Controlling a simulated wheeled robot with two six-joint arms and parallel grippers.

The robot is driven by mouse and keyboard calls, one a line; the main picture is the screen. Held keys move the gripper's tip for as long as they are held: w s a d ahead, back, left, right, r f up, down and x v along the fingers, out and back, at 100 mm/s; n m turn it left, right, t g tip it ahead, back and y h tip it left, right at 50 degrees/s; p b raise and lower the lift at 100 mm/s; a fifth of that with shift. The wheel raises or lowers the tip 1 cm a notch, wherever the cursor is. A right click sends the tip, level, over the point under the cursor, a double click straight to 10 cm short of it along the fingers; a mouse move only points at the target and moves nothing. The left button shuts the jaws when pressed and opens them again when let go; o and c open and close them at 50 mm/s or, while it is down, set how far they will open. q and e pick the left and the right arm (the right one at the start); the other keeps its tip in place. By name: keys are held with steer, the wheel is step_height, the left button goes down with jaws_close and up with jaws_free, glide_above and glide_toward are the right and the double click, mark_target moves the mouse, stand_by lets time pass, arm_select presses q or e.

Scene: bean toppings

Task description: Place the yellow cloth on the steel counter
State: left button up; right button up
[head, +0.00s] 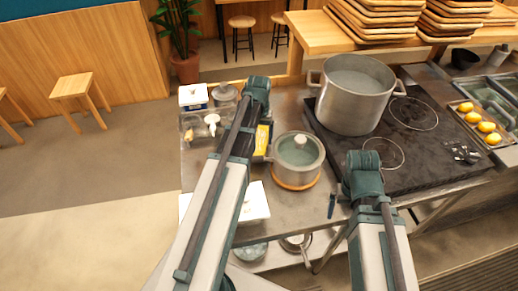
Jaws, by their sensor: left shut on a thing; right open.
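A yellow patch, which I take to be the yellow cloth (262,140), shows just right of my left arm, over the steel counter (222,172) and left of the lidded pot. My arm hides part of it, so I cannot see whether it touches the counter. My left gripper (252,132) is at this yellow piece and shut on it; its fingertips are mostly hidden by the arm. My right gripper (344,196) is open and empty near the counter's front edge, below the stove, with its fingers largely hidden by its arm.
A lidded pot (298,158) stands right of the yellow piece. A large steel pot (354,92) stands on the black stove (432,148). Jars (224,95) and small containers crowd the counter's back left. A white tray (257,203) lies at its front.

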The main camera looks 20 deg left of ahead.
mark_target(259, 144)
arm_select(q)
step_height(259, 144, down, 4)
steer(key=b, duration=0.4)
steer(key=shift+r, duration=0.2)
steer(key=shift+f, duration=0.15)
steer(key=o, duration=1.3)
steer(key=shift+c, duration=0.2)
step_height(259, 144, up, 12)
steer(key=p, duration=1.2)
